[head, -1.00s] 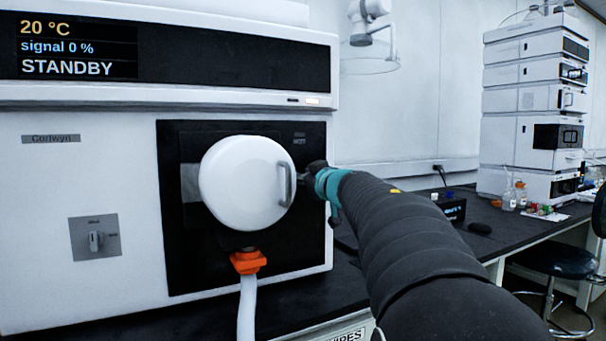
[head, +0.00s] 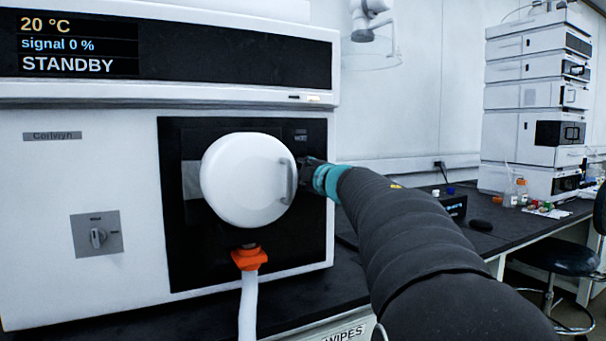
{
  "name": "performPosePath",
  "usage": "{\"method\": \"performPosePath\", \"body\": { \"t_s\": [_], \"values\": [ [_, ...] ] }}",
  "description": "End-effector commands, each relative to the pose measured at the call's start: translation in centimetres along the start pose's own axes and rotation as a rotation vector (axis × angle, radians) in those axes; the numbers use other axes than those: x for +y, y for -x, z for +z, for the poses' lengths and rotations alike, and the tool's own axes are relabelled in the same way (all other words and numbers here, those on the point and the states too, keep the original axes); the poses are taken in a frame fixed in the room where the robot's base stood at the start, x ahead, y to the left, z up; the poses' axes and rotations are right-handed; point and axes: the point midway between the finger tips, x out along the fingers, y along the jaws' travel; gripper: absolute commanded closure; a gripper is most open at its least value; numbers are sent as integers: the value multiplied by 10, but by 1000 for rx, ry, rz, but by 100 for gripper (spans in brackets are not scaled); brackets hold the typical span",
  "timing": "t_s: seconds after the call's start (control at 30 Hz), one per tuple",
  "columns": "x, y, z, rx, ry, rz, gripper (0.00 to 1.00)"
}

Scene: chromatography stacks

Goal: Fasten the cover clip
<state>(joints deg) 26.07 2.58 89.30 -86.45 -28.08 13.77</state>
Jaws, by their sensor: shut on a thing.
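The round white cover (head: 240,180) sits on the black front panel (head: 185,255) of the instrument, and its face looks flat to the panel. A grey bar-shaped handle (head: 287,182) stands upright near the cover's right edge. My gripper (head: 304,168) is at the right edge of the cover, just right of the grey bar, reaching in from the right. It is shut on what seems to be the cover clip. The clip itself is hidden by the dark jaws, so I cannot tell its position.
An orange fitting (head: 249,258) with a white tube (head: 247,305) hangs below the cover. A rotary knob (head: 97,237) is on the left. The display (head: 78,45) reads STANDBY. The black bench (head: 350,285) runs right, past a small black box (head: 454,207), to another instrument stack (head: 510,130).

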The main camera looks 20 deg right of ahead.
Motion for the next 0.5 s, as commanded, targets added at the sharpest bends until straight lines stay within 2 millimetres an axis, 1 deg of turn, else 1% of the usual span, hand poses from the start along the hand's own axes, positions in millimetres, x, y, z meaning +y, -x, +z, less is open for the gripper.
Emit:
{"method": "performPosePath", "body": {
  "t_s": [0.2, 0.5],
  "values": [
    [0, 0, -1, 0, 159, 0, 90],
    [-1, 0, -2, 0, 290, 0, 90]
  ]
}}
